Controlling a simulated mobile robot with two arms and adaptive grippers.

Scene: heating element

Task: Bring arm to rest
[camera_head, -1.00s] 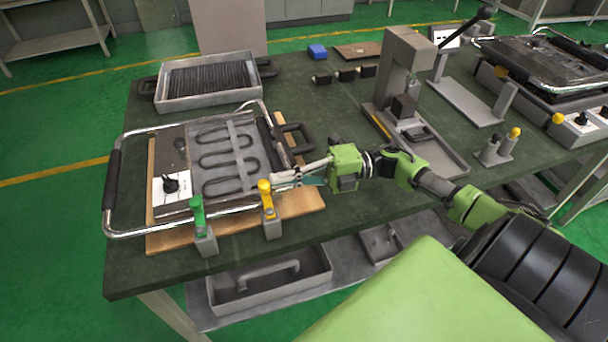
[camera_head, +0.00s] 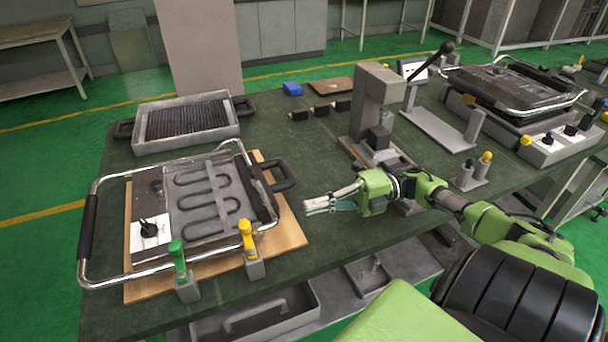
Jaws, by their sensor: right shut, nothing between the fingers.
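My right arm reaches in from the right over the dark green table. Its gripper (camera_head: 318,205) is shut and empty, with its fingers pointing left. It is above bare tabletop, just right of the wooden board (camera_head: 290,233). On the board lies the open grill unit with its heating element (camera_head: 208,191), a winding dark tube in a metal tray. A black knob (camera_head: 149,230) sits on its white panel at the left. My left arm is not in view.
A green-handled tool (camera_head: 178,258) and a yellow-handled tool (camera_head: 248,240) stand in holders at the board's front edge. A lever press (camera_head: 376,100) stands behind my right arm. A ribbed tray (camera_head: 186,122) is at the back left. Another grill (camera_head: 515,90) is at the right.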

